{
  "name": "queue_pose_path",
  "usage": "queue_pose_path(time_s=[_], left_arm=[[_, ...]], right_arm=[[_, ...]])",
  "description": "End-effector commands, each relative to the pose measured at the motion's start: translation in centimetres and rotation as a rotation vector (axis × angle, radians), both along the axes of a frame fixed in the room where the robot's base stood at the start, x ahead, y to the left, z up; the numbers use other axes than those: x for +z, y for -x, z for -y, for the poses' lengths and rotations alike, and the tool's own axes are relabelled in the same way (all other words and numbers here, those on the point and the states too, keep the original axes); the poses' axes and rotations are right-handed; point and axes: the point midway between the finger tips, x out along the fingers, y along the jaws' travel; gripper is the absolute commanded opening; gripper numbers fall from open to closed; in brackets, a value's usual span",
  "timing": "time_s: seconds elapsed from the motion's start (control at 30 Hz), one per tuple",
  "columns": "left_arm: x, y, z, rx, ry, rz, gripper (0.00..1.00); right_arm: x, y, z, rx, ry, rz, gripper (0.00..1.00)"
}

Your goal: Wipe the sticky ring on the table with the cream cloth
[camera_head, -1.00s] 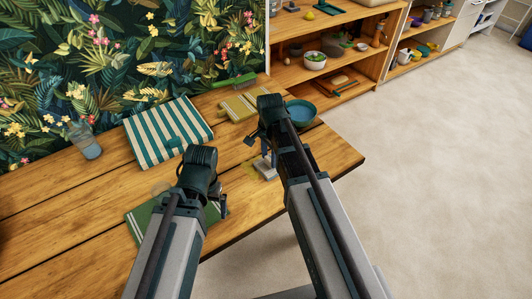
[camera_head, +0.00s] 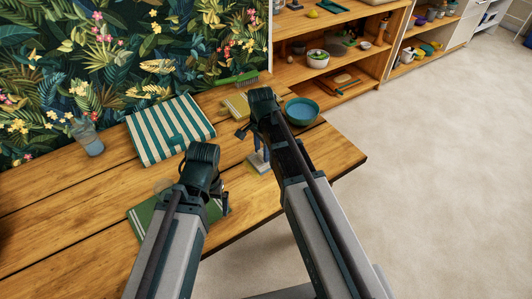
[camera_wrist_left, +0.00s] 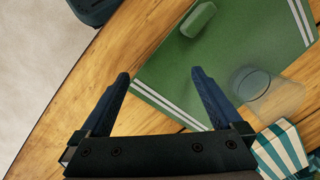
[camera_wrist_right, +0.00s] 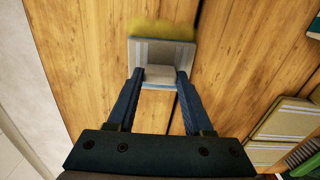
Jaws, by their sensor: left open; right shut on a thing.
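The cream cloth (camera_wrist_right: 158,53), a pale pad with light stripes and a raised block in the middle, lies flat on the wooden table. My right gripper (camera_wrist_right: 160,76) is shut on that block. The sticky ring (camera_wrist_right: 165,29) is a yellow smear sticking out past the cloth's far edge; the cloth covers part of it. The cloth also shows in the head view (camera_head: 257,163), below my right gripper. My left gripper (camera_wrist_left: 160,75) is open and empty above the table, near a green striped mat (camera_wrist_left: 190,70).
A teal-striped folded cloth (camera_head: 170,128), yellow mat (camera_head: 237,104), green brush (camera_head: 236,79) and blue bowl (camera_head: 301,111) stand farther back. Another glass (camera_head: 87,138) is at left.

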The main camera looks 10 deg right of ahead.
Motion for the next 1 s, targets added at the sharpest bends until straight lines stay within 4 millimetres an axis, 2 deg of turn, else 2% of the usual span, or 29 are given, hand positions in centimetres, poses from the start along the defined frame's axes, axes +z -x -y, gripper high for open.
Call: queue_pose_path(time_s=[0.17, 0.6, 0.83, 1.0], left_arm=[[0.0, 0.0, 0.0, 0.0, 0.0, 0.0, 1.0], [-0.3, 0.0, 0.0, 0.0, 0.0, 0.0, 1.0], [-0.3, 0.0, 0.0, 0.0, 0.0, 0.0, 1.0], [-0.3, 0.0, 0.0, 0.0, 0.0, 0.0, 1.0]], right_arm=[[0.0, -0.3, -0.2, 0.001, 0.0, 0.0, 0.0], [-0.3, -2.9, -2.7, 0.002, 0.0, 0.001, 0.0], [-0.3, -2.7, -2.7, 0.001, -0.002, 0.003, 0.0], [-0.3, -1.5, -2.3, 0.001, -0.003, 0.001, 0.0]])
